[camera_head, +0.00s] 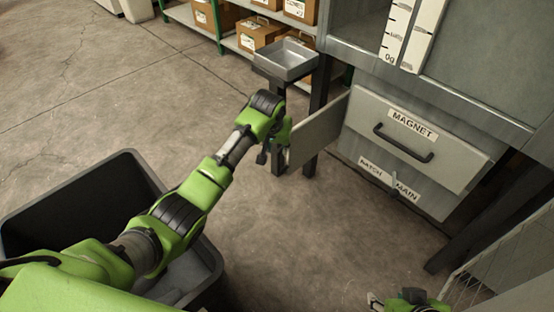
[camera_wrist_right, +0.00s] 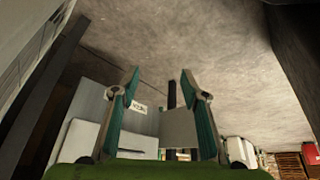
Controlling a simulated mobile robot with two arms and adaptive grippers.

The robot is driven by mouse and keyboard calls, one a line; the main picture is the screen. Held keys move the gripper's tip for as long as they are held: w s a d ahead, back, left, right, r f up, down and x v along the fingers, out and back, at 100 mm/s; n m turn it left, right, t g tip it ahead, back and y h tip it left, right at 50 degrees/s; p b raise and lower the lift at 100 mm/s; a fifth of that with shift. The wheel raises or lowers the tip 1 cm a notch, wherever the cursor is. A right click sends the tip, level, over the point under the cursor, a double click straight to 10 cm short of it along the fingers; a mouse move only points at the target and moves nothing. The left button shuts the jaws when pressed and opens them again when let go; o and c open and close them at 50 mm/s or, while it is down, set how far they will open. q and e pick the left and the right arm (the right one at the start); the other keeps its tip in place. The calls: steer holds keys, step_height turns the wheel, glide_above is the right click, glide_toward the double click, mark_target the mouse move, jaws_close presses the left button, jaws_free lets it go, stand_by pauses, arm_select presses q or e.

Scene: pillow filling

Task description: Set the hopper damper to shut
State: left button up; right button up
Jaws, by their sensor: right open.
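A flat grey plate (camera_head: 320,130) stands out from the left side of the grey hopper (camera_head: 465,85); I cannot tell for sure whether it is the damper. My left gripper (camera_head: 275,148) is at the plate's outer left end. Its fingers are mostly hidden by the wrist, so neither their opening nor contact with the plate is clear. My right gripper (camera_head: 392,303) is at the bottom edge, low and apart from the hopper. In the right wrist view its two fingers (camera_wrist_right: 160,75) are spread with nothing between them. A grey plate also shows farther off there (camera_wrist_right: 180,130).
A drawer labelled MAGNET (camera_head: 415,140) with a dark handle (camera_head: 402,145) is in the hopper front, above labels that seem to read BATCH and MAIN. A metal tray (camera_head: 287,60) stands behind the plate. A dark bin (camera_head: 75,195) is at left. A shelf holds cardboard boxes (camera_head: 258,33). The middle floor is clear.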

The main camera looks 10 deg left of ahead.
mark_target(278, 158)
arm_select(q)
steer(key=b+x, duration=0.1)
steer(key=x, duration=0.3)
steer(key=shift+s+a+f, duration=0.1)
steer(key=b+x, duration=0.2)
steer(key=shift+f, duration=0.35)
arm_select(e)
steer(key=w+a+r+t+y, duration=0.1)
steer(key=w+a+r+t, duration=0.1)
steer(key=w+r+t, duration=0.3)
steer(key=w+a+r+t+y, duration=0.1)
steer(key=w+a+r+t, duration=0.25)
steer(key=w, duration=0.45)
arm_select(q)
steer(key=b+x, duration=0.1)
steer(key=x, duration=0.2)
steer(key=shift+r+b, duration=0.1)
steer(key=shift+b, duration=0.2)
steer(key=shift+b+x, duration=0.6)
steer(key=shift+x, duration=0.4)
steer(key=shift+w, duration=0.2)
arm_select(e)
step_height(278, 158, up, 17)
steer(key=w+a+t+y, duration=0.1)
steer(key=t+y, duration=0.2)
steer(key=t, duration=0.4)
steer(key=shift+w+a+n+t, duration=0.2)
steer(key=shift+a+n+t, duration=0.15)
steer(key=shift+a+n, duration=0.05)
